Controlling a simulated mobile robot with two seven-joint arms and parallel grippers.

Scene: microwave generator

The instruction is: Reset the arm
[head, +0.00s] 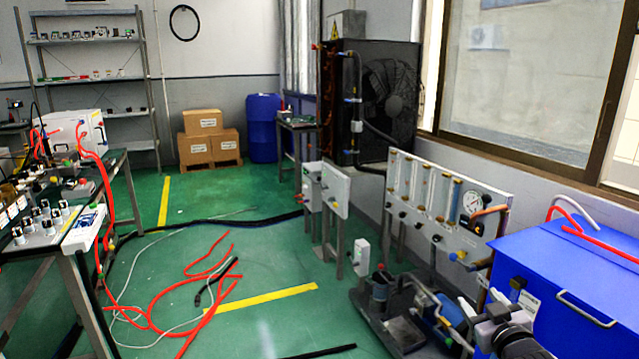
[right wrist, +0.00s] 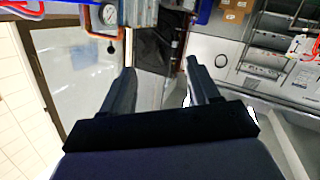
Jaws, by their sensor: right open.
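My right gripper (right wrist: 160,66) is open in the right wrist view, with its two dark fingers apart and nothing between them. In the head view, a dark grey part of my right arm shows at the lower right, in front of the blue cabinet (head: 590,265); the fingers are hard to make out there. My left arm and left gripper are not in view.
A flowmeter panel with a gauge (head: 440,205) stands at right, above a pump skid (head: 400,330). A cluttered workbench (head: 60,235) is at left. Red hoses (head: 165,300) and black cables lie on the green floor. Cardboard boxes (head: 208,140) and a blue barrel (head: 263,128) stand behind.

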